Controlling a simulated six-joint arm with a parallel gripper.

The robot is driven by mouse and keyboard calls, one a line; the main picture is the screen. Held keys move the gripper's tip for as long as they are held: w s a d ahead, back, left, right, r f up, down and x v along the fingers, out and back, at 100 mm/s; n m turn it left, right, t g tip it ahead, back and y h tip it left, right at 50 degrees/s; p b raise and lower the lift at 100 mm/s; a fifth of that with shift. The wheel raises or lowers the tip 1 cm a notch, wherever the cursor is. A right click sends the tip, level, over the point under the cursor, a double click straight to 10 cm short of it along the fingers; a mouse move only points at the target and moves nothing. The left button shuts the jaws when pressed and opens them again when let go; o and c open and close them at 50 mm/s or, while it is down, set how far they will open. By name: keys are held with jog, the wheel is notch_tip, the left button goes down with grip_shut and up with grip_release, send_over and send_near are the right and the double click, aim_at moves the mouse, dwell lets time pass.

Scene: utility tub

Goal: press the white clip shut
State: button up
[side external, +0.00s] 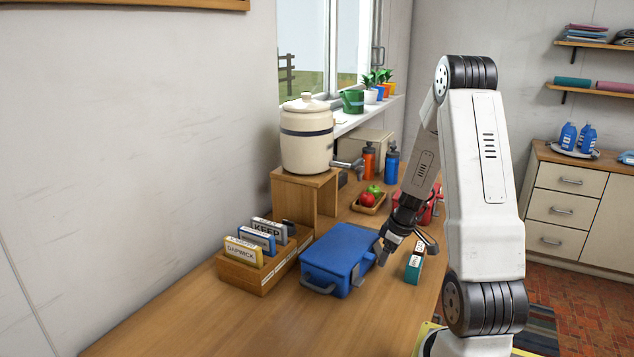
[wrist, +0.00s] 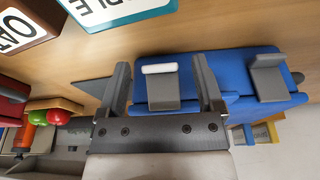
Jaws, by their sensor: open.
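The blue tub (side external: 340,258) sits closed on the wooden counter, with a grey handle on its near end. In the wrist view the blue tub (wrist: 225,78) shows two grey clips on its side. The white clip (wrist: 160,69), a grey plate with a white bar, lies between my fingers in that picture. The other, all-grey clip (wrist: 268,80) is to its right. I cannot tell how far the white clip stands from the tub wall. My gripper (side external: 383,258) is open at the tub's right side; it also shows in the wrist view (wrist: 162,66), holding nothing.
A wooden file box (side external: 262,275) is left of the tub. A fruit tray (side external: 369,204) and bottles (side external: 391,163) stand behind. The counter in front is clear.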

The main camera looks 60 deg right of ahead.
aim_at(375, 245)
jog(key=shift+r+g, duration=0.2)
jog(key=shift+g, duration=0.45)
jog(key=shift+r+g, duration=0.2)
jog(key=shift+g, duration=0.45)
